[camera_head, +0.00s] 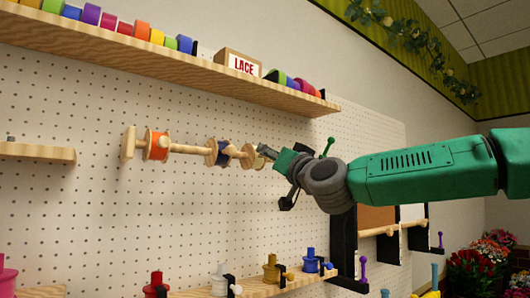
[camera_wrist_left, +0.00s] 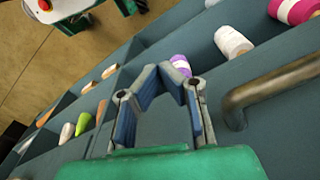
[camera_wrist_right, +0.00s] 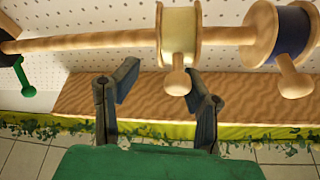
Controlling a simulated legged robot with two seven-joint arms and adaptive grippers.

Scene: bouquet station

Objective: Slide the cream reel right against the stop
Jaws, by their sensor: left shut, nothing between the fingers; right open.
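The cream reel (camera_wrist_right: 180,32) sits on a horizontal wooden rod (camera_wrist_right: 95,42), its round-ended wooden peg pointing toward my right gripper (camera_wrist_right: 163,78). That gripper is open, with the peg near one fingertip; contact is unclear. In the head view the gripper (camera_head: 268,152) is at the right side of the cream reel (camera_head: 251,157), partly hiding it. A navy reel (camera_head: 223,153) is close on its left, and an orange reel (camera_head: 158,145) is farther left. A black bracket with a green knob (camera_head: 328,147) stands to the right. My left gripper (camera_wrist_left: 170,72) is shut and empty.
A shelf with ribbon rolls and a LACE box (camera_head: 243,64) runs above the rod. A lower shelf (camera_head: 262,287) holds colored spools. The pegboard (camera_head: 80,95) is behind. In the left wrist view, sloped trays hold rolls, including a white one (camera_wrist_left: 232,41), beside a brown bar (camera_wrist_left: 275,85).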

